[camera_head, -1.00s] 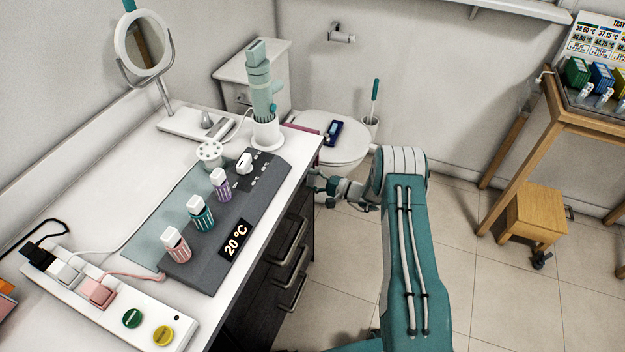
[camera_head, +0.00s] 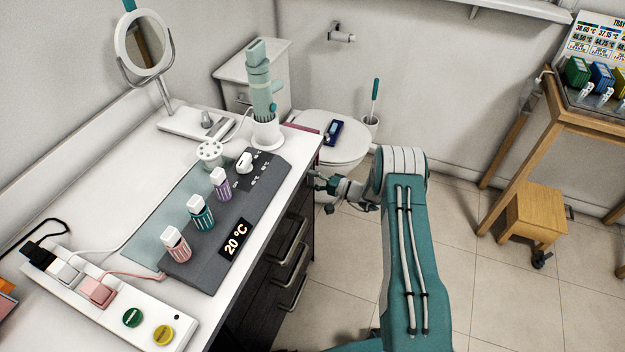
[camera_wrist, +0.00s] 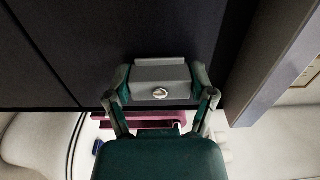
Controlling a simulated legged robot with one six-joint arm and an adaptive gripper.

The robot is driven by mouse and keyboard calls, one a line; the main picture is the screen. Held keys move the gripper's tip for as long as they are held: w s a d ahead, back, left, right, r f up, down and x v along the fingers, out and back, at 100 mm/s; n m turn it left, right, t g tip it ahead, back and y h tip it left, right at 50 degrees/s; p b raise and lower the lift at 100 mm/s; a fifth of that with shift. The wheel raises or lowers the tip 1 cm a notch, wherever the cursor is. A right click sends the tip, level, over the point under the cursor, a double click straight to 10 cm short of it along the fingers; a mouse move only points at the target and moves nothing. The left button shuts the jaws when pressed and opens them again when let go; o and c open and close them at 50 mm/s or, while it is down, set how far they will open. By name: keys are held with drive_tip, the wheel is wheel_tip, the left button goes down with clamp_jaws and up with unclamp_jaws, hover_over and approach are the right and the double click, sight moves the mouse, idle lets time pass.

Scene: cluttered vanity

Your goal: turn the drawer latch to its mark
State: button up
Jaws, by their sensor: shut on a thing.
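The drawer latch (camera_wrist: 160,74) is a grey block with a round screw head on its near face, set against the dark drawer front (camera_wrist: 130,30) in the wrist view. My gripper (camera_wrist: 163,92) has one teal finger on each side of the latch and is shut on it. In the head view my gripper (camera_head: 318,182) is at the far right end of the vanity's drawer side. The latch is too hidden there to make out. I cannot make out the latch's mark in either view.
The vanity top (camera_head: 105,205) holds a dark control panel (camera_head: 212,258), several bottles and a mirror (camera_head: 143,43). Drawer handles (camera_head: 292,292) stick out below its edge. A toilet (camera_head: 345,150) stands behind my gripper. The tiled floor (camera_head: 480,265) at right is clear up to a wooden stool (camera_head: 535,212).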

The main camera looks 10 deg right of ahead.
drive_tip(key=o, duration=1.1)
drive_tip(key=shift+s+a+f, duration=0.1)
drive_tip(key=shift+a+f, duration=0.05)
drive_tip(key=shift+f, duration=0.15)
drive_tip(key=shift+c, duration=0.2)
drive_tip(key=shift+r, duration=0.1)
drive_tip(key=v, duration=1.2)
